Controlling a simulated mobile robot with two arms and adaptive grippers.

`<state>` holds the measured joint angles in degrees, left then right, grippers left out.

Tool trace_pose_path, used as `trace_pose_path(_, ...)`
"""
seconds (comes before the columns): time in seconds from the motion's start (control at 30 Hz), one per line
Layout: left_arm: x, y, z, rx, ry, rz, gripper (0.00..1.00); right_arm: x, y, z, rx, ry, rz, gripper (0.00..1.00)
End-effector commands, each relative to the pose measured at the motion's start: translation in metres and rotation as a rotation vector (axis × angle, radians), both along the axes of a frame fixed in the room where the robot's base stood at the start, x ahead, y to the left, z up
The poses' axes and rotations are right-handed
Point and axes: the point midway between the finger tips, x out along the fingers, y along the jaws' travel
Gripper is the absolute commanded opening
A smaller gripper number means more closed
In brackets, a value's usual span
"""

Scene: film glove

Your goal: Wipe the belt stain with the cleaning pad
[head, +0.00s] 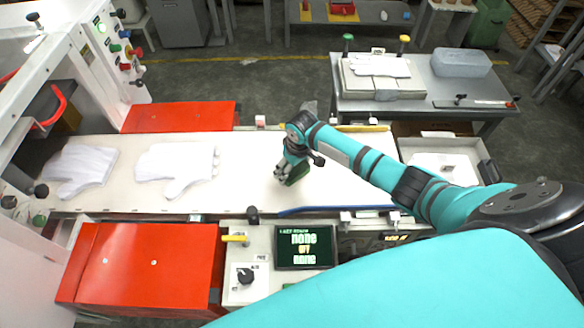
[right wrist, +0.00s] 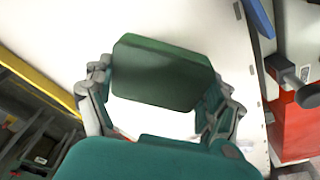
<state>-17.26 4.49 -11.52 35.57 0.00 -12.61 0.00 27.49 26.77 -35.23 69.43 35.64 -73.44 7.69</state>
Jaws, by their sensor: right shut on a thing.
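My right gripper (head: 287,177) reaches over the white belt (head: 247,180) from the right. It is shut on the green cleaning pad (head: 296,174), which is at or just above the belt surface; I cannot tell whether it touches. In the right wrist view the pad (right wrist: 160,73) sits between the two fingers of the gripper (right wrist: 158,100), with pale belt behind it. No stain shows clearly on the visible belt; the gripper and pad hide part of it. My left gripper is not in view.
Two white gloves lie on the belt, one in the middle (head: 177,166) and one at the left (head: 80,168). A blue bar (head: 335,209) runs along the near belt edge. A control panel with a screen (head: 305,247) stands in front. A grey table (head: 440,85) stands behind right.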

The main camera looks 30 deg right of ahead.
Motion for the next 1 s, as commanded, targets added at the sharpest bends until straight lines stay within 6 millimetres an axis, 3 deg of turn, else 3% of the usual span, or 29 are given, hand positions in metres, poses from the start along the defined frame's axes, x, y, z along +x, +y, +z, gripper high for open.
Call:
trace_pose_path(0.03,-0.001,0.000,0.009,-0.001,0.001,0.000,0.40,0.001,0.000,0.010,0.000,-0.001,-0.001,0.57)
trace_pose_path(0.33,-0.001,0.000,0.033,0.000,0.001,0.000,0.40,0.002,-0.004,0.033,0.000,-0.001,-0.002,0.57)
trace_pose_path(1.0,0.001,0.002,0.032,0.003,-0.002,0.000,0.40,0.004,-0.003,0.036,0.000,-0.002,-0.005,0.57)
